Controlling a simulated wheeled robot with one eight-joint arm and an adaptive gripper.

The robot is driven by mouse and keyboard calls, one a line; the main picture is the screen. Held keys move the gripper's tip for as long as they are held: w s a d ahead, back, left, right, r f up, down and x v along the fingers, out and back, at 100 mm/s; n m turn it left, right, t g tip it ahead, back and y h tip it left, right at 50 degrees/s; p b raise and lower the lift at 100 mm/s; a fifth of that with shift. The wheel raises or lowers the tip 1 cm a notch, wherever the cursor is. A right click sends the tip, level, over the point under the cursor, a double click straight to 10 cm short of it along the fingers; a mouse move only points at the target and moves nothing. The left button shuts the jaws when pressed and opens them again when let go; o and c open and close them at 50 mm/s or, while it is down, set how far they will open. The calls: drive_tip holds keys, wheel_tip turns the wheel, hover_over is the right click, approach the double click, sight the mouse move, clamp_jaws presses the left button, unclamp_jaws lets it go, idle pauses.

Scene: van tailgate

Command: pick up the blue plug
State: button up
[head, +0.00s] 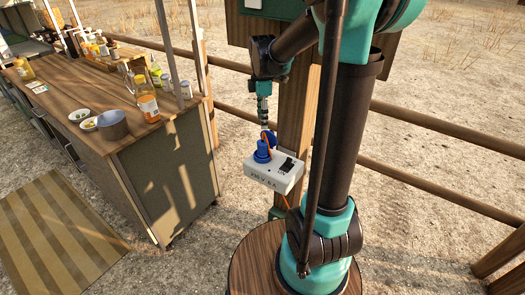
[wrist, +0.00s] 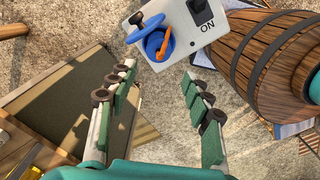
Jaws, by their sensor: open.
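The blue plug (head: 262,153) stands on top of a white box (head: 260,173), with an orange cord at it. In the wrist view, the blue round part (wrist: 152,50) shows near the top centre with the orange cord over it, beside a tilted blue disc (wrist: 133,33) with a dark knob. My gripper (head: 264,122) points down just above the blue plug in the head view. In the wrist view, my gripper (wrist: 158,78) has its two green-padded fingers wide apart, with nothing between them. The blue parts lie ahead of the fingertips.
The white box also carries a black switch (head: 287,165) marked ON in the wrist view. A wooden post (head: 292,110) stands close behind. A wooden counter (head: 75,95) with bottles and a metal pot (head: 112,125) is at left. A barrel (wrist: 262,50) is at right in the wrist view.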

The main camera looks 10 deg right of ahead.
sight(263, 142)
wheel_tip(263, 142, down, 9)
drive_tip(key=shift+f, duration=0.1)
drive_tip(key=shift+w+f, duration=0.15)
drive_tip(key=shift+f, duration=2.4)
drive_tip(key=shift+c, duration=0.2)
clamp_jaws()
drive_tip(key=shift+r, duration=0.15)
